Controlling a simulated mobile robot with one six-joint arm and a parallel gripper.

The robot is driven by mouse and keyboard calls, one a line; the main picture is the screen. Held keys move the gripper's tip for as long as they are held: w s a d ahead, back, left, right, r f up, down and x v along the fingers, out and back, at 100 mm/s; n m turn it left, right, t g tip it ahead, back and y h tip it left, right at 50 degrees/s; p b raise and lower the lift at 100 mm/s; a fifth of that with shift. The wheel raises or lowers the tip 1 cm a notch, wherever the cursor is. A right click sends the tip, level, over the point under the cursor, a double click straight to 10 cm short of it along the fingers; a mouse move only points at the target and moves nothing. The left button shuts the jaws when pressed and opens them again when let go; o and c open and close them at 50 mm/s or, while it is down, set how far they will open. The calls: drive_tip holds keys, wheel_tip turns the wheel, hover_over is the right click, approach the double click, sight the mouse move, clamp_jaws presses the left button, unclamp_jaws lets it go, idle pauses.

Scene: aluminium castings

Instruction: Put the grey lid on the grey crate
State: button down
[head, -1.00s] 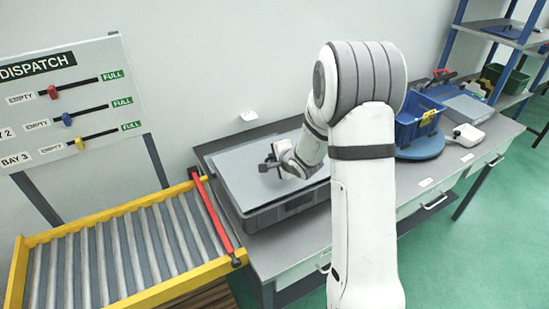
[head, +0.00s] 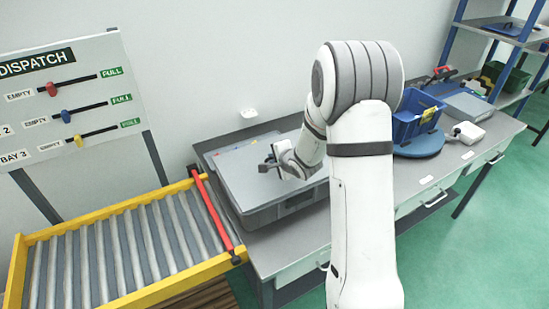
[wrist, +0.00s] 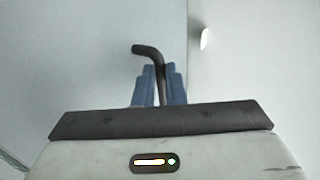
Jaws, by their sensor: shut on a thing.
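The grey lid (head: 243,180) is a flat panel lying level over the grey crate (head: 292,202) on the bench, in the head view. My gripper (head: 271,165) is above the lid's middle, shut on its dark handle. In the wrist view the blue fingers (wrist: 158,86) close around the curved dark handle (wrist: 150,50), and a pale grey surface fills the left. Small coloured spots show along the lid's back left edge. I cannot tell whether the lid touches the crate's rim all round. My arm hides the crate's right end.
A yellow-framed roller conveyor (head: 120,250) with a red bar (head: 212,215) adjoins the bench's left end. A blue bin (head: 410,125) sits on a round blue base (head: 420,147) to the right. A dispatch board (head: 70,95) stands at the left.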

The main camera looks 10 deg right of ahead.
drive_tip(key=shift+f, duration=0.5)
drive_tip(key=c, duration=1.4)
unclamp_jaws()
drive_tip(key=shift+r, duration=0.1)
drive_tip(key=shift+b+v, duration=0.45)
drive_tip(key=shift+v, duration=3.45)
